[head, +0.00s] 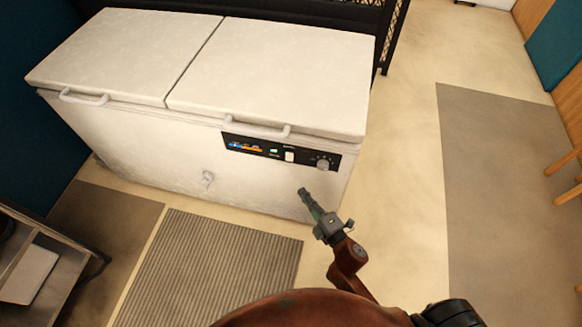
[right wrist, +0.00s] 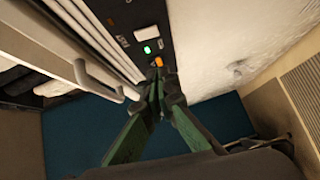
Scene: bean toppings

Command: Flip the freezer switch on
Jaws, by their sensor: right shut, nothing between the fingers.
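The white chest freezer (head: 190,140) stands at the upper left in the head view. Its black control panel (head: 235,137) is on the front, near the right end. The panel holds a white rectangular switch (head: 289,156), a bright green light (head: 273,151) and a round dial (head: 323,163). The right wrist view also shows the switch (right wrist: 146,32) and the green light (right wrist: 147,48). My right gripper (head: 304,192) is shut and empty, below the panel in the head picture. Its fingertips (right wrist: 158,82) appear near an orange panel mark; contact cannot be told. My left gripper is not in view.
The freezer lids are closed, with handles (head: 258,129) jutting out above the panel. A ribbed mat (head: 215,265) lies before the freezer. A metal shelf unit (head: 60,245) stands at lower left. Floor right of the freezer (head: 405,180) is clear.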

